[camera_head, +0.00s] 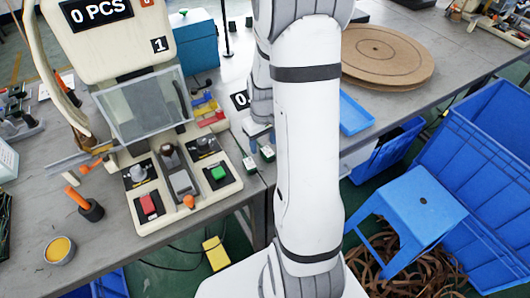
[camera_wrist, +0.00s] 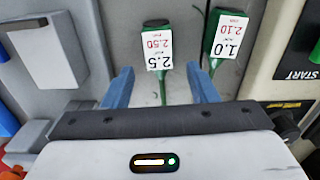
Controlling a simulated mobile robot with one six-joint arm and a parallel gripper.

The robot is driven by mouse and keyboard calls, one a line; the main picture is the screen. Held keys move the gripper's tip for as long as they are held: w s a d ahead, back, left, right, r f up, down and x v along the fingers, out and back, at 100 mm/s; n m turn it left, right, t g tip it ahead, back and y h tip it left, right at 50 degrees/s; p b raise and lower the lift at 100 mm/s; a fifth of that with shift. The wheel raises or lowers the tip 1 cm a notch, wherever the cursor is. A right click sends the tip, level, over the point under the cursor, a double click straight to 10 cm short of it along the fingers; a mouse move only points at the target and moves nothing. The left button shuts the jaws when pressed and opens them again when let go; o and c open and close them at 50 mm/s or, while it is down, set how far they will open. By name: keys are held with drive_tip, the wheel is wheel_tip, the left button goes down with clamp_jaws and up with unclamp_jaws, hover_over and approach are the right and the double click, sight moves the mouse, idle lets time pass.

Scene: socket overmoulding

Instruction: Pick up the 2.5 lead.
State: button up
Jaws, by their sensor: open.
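The 2.5 lead (camera_wrist: 160,52) has a green body with a white tag reading 2.5 and 2.50, upside down in the wrist view. It lies on the grey bench between the two blue fingers of my gripper (camera_wrist: 160,72), which is open. A gap shows on both sides of the lead, so neither finger appears to touch it. The 1.0 lead (camera_wrist: 226,38) lies to its right, just beyond the right finger. In the head view two small dark-green ends show below my gripper (camera_head: 258,132); the 2.5 lead (camera_head: 268,153) appears to be the right one.
The moulding machine (camera_head: 185,190) with its buttons stands left of the leads; its START panel (camera_wrist: 300,50) is at the wrist view's right. A grey block (camera_wrist: 45,50) is at the left there. Round brown boards (camera_head: 385,55) and a blue tray (camera_head: 355,113) lie right of my arm.

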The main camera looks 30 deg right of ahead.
drive_tip(key=shift+f, duration=0.6)
drive_tip(key=shift+c, duration=0.5)
drive_tip(key=c, duration=1)
drive_tip(key=shift+r, duration=0.1)
